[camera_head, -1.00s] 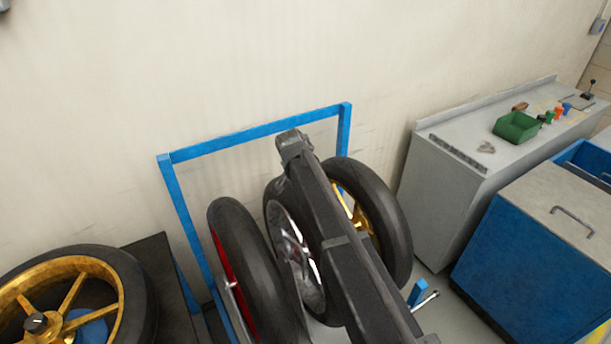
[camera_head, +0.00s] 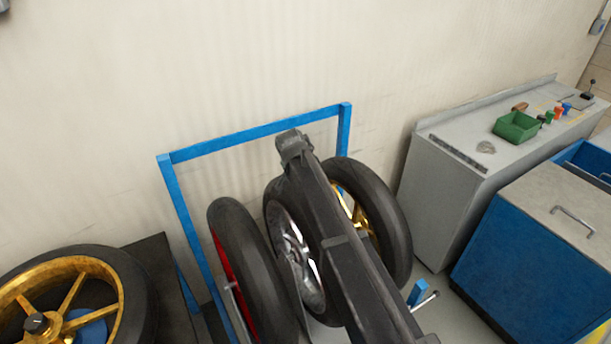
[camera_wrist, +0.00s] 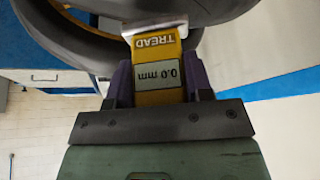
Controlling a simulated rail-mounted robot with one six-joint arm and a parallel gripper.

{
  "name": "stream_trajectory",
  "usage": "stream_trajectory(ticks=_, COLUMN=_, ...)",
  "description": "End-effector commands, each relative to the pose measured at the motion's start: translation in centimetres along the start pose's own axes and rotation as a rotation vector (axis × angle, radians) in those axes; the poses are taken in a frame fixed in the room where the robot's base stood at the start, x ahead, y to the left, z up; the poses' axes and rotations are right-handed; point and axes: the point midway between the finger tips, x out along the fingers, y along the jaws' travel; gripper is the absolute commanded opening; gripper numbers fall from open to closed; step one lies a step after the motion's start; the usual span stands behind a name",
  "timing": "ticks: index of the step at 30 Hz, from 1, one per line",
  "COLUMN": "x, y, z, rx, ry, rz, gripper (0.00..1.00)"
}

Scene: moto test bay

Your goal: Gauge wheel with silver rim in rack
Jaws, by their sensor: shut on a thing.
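The wheel with the silver rim (camera_head: 291,247) stands in the middle of the blue rack (camera_head: 250,137) in the head view, partly covered by my arm. A red-rimmed wheel (camera_head: 244,262) is to its left and a gold-rimmed wheel (camera_head: 385,215) to its right. In the wrist view my gripper (camera_wrist: 158,85) is shut on a yellow tread gauge (camera_wrist: 155,43), whose display reads 0.0 mm. The gauge's metal end is close to a dark tyre (camera_wrist: 185,10); I cannot tell whether they touch. My gripper is hidden in the head view.
Another gold-rimmed wheel (camera_head: 135,290) lies flat at the lower left. A grey bench (camera_head: 450,190) with a green bin (camera_head: 516,127) is at the right, and a blue cabinet (camera_head: 530,265) stands in front of it. The wall is close behind the rack.

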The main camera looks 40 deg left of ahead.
Motion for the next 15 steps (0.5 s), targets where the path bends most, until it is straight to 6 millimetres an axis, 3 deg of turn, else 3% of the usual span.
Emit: stream_trajectory(ticks=15, x=0.62, y=0.00, z=0.30, rx=0.000, ry=0.000, rz=0.000, gripper=0.26)
